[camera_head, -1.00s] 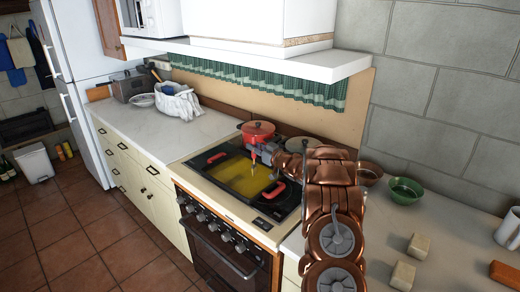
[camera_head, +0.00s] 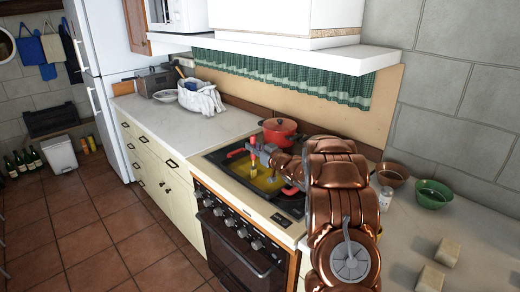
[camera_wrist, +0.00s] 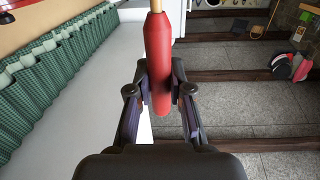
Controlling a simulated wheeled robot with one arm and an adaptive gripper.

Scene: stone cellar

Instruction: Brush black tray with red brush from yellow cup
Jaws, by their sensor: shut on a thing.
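My gripper (camera_head: 262,152) is shut on the red brush (camera_head: 253,158). In the wrist view my gripper's fingers (camera_wrist: 160,88) clasp its red handle (camera_wrist: 158,50), with a pale wooden part at the far end. In the head view the brush is held roughly upright over the black tray (camera_head: 213,158) on the stove. The tray has red handles and a yellow surface inside. I cannot tell whether the brush touches it. My arm hides the tray's right side. I cannot make out a yellow cup.
A red pot (camera_head: 280,132) stands behind the tray. A brown bowl (camera_head: 392,174), a green bowl (camera_head: 433,195) and a can (camera_head: 385,197) are right of my arm. Pale blocks (camera_head: 447,252) lie on the right counter. The left counter (camera_head: 190,125) has clear room.

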